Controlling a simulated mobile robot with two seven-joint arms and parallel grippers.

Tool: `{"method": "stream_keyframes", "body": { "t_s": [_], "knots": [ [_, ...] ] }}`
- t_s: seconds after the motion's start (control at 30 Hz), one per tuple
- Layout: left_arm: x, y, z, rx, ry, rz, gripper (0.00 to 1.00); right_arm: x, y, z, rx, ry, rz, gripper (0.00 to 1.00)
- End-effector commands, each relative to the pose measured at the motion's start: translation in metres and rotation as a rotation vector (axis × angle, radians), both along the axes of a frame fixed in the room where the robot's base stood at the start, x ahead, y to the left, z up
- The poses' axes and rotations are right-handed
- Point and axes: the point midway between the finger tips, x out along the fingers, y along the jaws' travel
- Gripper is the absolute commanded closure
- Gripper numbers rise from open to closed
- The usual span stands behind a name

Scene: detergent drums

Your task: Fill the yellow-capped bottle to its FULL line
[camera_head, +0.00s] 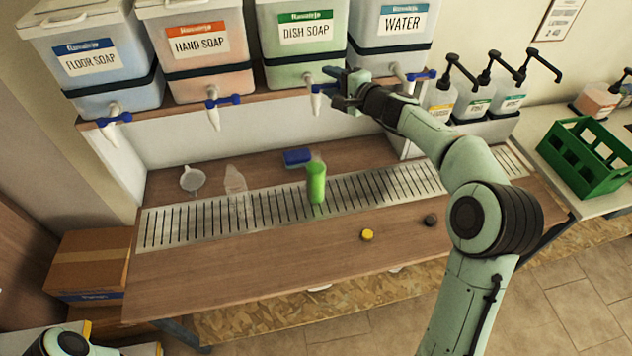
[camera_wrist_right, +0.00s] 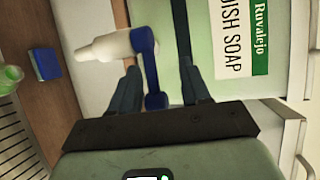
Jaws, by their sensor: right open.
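A bottle filled with green liquid (camera_head: 316,182) stands upright on the drain grate below the dish soap tap (camera_head: 316,100); its FULL line is too small to read. Part of it shows in the wrist view (camera_wrist_right: 11,78). A clear, empty-looking bottle (camera_head: 235,180) stands to its left. A yellow cap (camera_head: 367,235) and a dark cap (camera_head: 431,220) lie on the counter front. My right gripper (camera_head: 340,88) is open at the dish soap tap, its fingers on either side of the blue lever (camera_wrist_right: 150,65). The lever lies across the spout; I see no stream. My left gripper is out of view.
Floor soap (camera_head: 90,85), hand soap (camera_head: 195,80), dish soap (camera_head: 305,20) and water (camera_head: 385,50) drums line the shelf. A funnel (camera_head: 192,179) and blue sponge (camera_head: 298,157) lie behind the grate. Pump bottles (camera_head: 472,100) and a green crate (camera_head: 585,165) are right.

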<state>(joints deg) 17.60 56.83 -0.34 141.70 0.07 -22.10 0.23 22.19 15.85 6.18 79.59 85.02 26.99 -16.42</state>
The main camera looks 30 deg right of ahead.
Motion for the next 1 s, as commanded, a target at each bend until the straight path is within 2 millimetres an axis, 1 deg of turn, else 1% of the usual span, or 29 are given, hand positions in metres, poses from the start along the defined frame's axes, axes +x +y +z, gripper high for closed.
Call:
{"method": "stream_keyframes", "body": {
  "t_s": [0.03,0.07,0.1,0.43,1.0],
  "knots": [
    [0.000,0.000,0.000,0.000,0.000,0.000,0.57,0.000,0.001,0.000,0.000,0.000,0.001,0.44],
    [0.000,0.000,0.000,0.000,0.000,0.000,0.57,0.000,0.001,0.000,0.000,0.000,0.001,0.34],
    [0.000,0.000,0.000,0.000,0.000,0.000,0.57,0.000,0.001,0.000,0.000,0.000,0.001,0.32],
    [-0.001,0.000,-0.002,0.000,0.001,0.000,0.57,-0.002,0.000,0.000,0.000,0.000,0.002,0.32],
    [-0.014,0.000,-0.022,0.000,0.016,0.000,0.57,-0.035,-0.007,0.005,0.000,0.000,0.002,0.32]
  ]
}}
